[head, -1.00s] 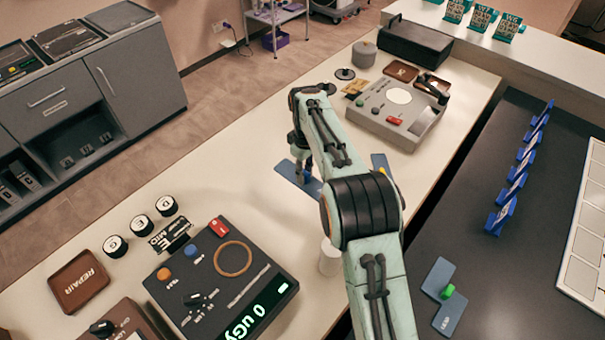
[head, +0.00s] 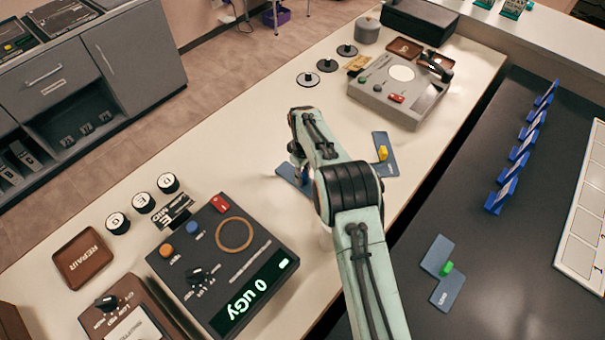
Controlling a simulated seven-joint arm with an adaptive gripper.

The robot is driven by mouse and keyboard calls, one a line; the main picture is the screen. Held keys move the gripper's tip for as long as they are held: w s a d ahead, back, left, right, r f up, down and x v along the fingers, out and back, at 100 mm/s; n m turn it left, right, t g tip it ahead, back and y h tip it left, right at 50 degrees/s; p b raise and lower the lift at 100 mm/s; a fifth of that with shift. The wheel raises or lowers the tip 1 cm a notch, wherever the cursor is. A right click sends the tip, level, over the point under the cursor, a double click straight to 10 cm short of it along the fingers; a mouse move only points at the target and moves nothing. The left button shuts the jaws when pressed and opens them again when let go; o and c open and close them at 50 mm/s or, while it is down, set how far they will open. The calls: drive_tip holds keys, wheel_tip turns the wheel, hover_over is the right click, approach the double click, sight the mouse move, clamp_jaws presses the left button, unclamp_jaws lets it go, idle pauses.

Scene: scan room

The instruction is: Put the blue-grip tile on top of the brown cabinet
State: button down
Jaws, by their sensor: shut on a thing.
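My gripper (head: 302,172) is mostly hidden behind my arm, above the middle of the cream counter. It is shut on a flat blue tile (head: 286,172), parts of which show on both sides of the wrist. This appears to be the blue-grip tile, but its grip is hidden. I cannot tell how far it is above the counter. A tile with a yellow grip (head: 383,153) lies just to the right, and one with a green grip (head: 444,270) lies on the dark surface. A dark brown block (head: 13,322) at the bottom left corner may be the brown cabinet; it is mostly cut off.
A dose meter (head: 222,265), a brown control box (head: 135,318), a brown REPAIR tray (head: 82,258) and several black knobs (head: 143,202) occupy the near left. A grey console (head: 400,88) and discs stand farther back. Blue stands (head: 520,165) line the dark surface.

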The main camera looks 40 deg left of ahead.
drive_tip(key=c, duration=1.1)
unclamp_jaws()
drive_tip(key=shift+o, duration=0.2)
wheel_tip(320, 180, up, 12)
drive_tip(key=d+r+m, duration=0.4)
drive_tip(key=d+r, duration=0.2)
drive_tip(key=d, duration=0.5)
drive_tip(key=d+r+m, duration=0.3)
drive_tip(key=d+r, duration=0.3)
drive_tip(key=d, duration=0.5)
drive_tip(key=s+d+r+m, duration=0.2)
drive_tip(key=s+d+m, duration=0.4)
drive_tip(key=d, duration=0.5)
drive_tip(key=s+d+f+m, duration=0.2)
drive_tip(key=s+d, duration=0.1)
drive_tip(key=s, duration=0.3)
drive_tip(key=s+d+f+m, duration=0.1)
drive_tip(key=s+d+f, duration=0.1)
drive_tip(key=s, duration=0.5)
drive_tip(key=shift+s+d+m+y, duration=0.2)
drive_tip(key=shift+d+m+y, duration=0.2)
drive_tip(key=shift+d, duration=0.3)
